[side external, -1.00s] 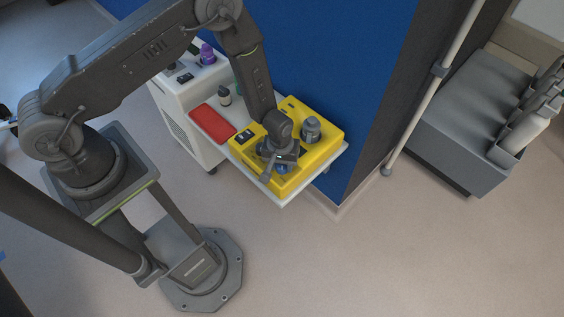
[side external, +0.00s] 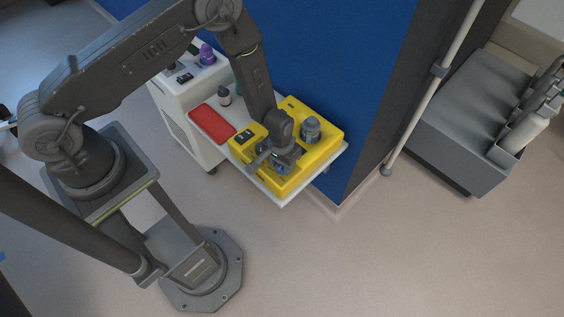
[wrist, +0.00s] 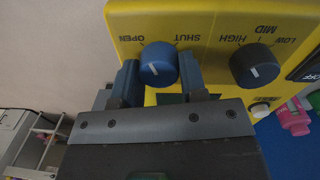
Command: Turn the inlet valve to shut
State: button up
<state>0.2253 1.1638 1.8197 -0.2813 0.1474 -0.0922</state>
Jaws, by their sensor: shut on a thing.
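The yellow unit (side external: 300,108) sits on a white shelf, and its panel (wrist: 205,20) fills the top of the wrist view. A round blue knob (wrist: 158,62) sticks out of the panel, with the words OPEN and SHUT upside down above it, OPEN on the left. My gripper (wrist: 159,76) is shut on the blue knob, one finger on each side. In the side external view my gripper (side external: 281,164) is over the unit and hides the knob.
A black knob (wrist: 254,64) marked LOW, MID and HIGH is close to my right finger in the wrist view. A blue wall (side external: 320,60) stands behind.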

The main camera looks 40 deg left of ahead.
jog(key=m, duration=1.2)
jog(key=shift+d+m+g, duration=0.1)
jog(key=shift+m+g, duration=0.2)
jog(key=shift+m, duration=0.1)
dwell(0.3)
jog(key=o, duration=0.9)
jog(key=shift+o, duration=0.2)
jog(key=shift+r, duration=0.1)
notch_tip(320, 180, up, 14)
jog(key=shift+w, duration=0.25)
